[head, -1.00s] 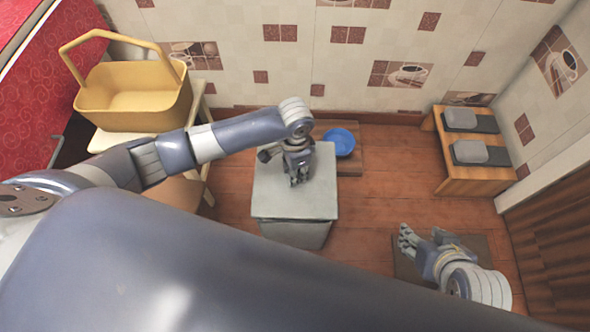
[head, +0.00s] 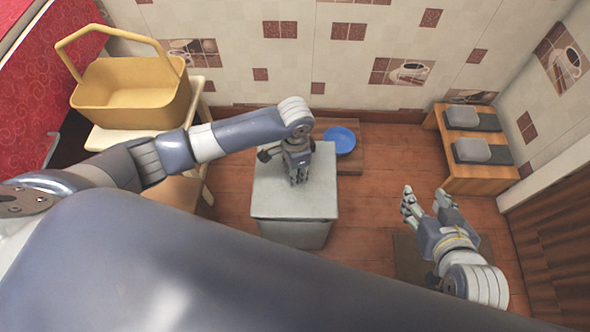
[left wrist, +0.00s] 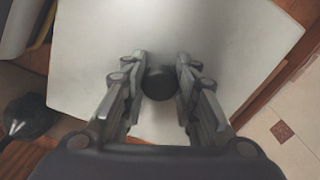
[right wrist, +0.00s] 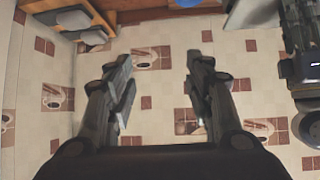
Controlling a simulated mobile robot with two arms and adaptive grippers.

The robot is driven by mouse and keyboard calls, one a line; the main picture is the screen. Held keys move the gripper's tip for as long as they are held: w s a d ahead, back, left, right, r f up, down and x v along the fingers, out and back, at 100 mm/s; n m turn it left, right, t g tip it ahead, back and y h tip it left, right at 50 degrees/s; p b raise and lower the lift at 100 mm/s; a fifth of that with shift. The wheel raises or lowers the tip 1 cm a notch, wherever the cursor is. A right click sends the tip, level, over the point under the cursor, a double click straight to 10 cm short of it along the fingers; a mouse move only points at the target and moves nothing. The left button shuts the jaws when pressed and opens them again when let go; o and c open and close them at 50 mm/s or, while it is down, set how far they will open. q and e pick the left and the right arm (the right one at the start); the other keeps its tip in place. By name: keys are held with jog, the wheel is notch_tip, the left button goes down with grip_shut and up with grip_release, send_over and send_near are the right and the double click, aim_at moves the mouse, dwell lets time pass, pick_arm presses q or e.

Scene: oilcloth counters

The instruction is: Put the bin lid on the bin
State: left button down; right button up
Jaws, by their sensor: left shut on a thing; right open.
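The grey bin lid (head: 275,205) lies over the top of the grey bin (head: 297,234) in the middle of the head view. From here I cannot tell whether it is fully seated. My left gripper (head: 299,180) is above the lid, shut on its dark round knob (left wrist: 159,83). The pale lid (left wrist: 90,60) fills most of the left wrist view. My right gripper (head: 428,195) is open and empty, off to the right of the bin; its spread fingers (right wrist: 157,85) also show in the right wrist view.
A yellow basket (head: 132,90) stands on a pale stand at the left. A blue bowl (head: 340,140) is on the floor behind the bin. A wooden bench (head: 487,178) with grey cushions stands at the right. Open floor lies between bin and bench.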

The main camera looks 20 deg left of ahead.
pick_arm(q)
jog(key=shift+f+b, duration=0.75)
jog(key=shift+f, duration=0.8)
pick_arm(e)
jog(key=w+a+r+t+y, duration=0.1)
jog(key=w+a+r+t, duration=0.1)
jog(key=w+r+t, duration=0.1)
jog(key=shift+w+r+t, duration=0.4)
jog(key=shift+w+r, duration=0.25)
jog(key=shift+r, duration=0.75)
pick_arm(q)
jog(key=c, duration=1.2)
grip_release()
notch_tip(320, 180, up, 12)
